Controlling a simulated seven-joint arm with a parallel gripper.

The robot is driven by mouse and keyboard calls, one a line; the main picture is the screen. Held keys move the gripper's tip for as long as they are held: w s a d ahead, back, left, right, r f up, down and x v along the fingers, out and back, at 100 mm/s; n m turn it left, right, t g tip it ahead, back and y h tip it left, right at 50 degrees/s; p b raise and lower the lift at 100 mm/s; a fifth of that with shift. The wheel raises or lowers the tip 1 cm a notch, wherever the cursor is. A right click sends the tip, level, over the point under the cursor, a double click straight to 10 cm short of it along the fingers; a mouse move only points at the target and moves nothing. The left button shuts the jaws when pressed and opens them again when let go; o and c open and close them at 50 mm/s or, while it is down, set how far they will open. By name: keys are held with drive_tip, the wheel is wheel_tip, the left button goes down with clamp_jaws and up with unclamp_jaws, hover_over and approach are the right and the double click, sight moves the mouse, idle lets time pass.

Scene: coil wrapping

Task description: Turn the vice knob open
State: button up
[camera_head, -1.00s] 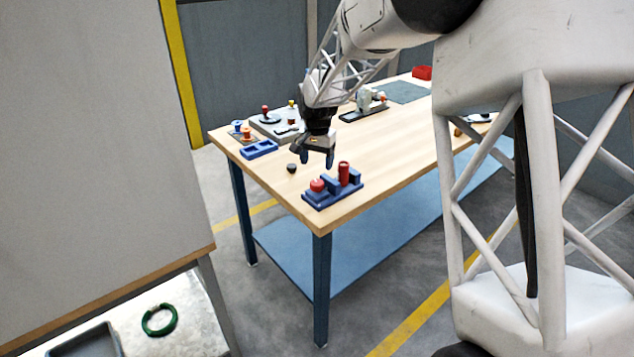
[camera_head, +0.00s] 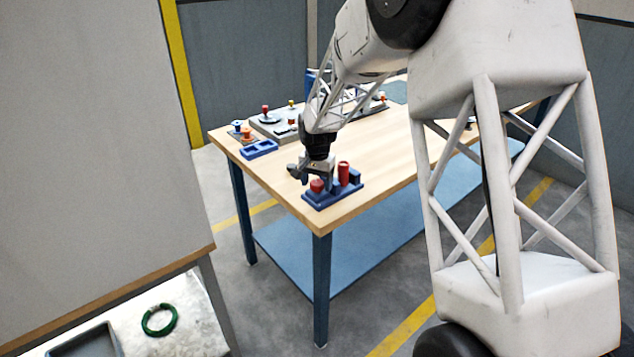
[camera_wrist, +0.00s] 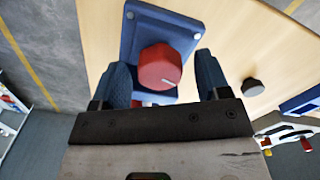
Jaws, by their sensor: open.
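The blue vice (camera_head: 334,193) sits at the near corner of the wooden table. Its red knob (camera_head: 317,186) is at the left end, and a red cylinder (camera_head: 343,173) stands upright in it. My gripper (camera_head: 311,178) is low over the knob end of the vice, pointing down. In the wrist view my gripper (camera_wrist: 165,82) is open, with one blue finger on each side of the red knob (camera_wrist: 160,68). Gaps show between fingers and knob; I cannot tell how far down the fingers reach. The cylinder is out of the wrist view.
A small dark knob (camera_wrist: 252,87) lies on the table beside the vice. A blue tray (camera_head: 259,149) and a grey plate with small knobs (camera_head: 270,125) stand farther back. The table's front edge is close to the vice.

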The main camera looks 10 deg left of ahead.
drive_tip(key=c, duration=0.9)
drive_tip(key=shift+n, duration=0.3)
drive_tip(key=shift+n, duration=1.5)
drive_tip(key=o, duration=0.9)
drive_tip(key=shift+f+m, duration=0.1)
drive_tip(key=shift+m, duration=0.3)
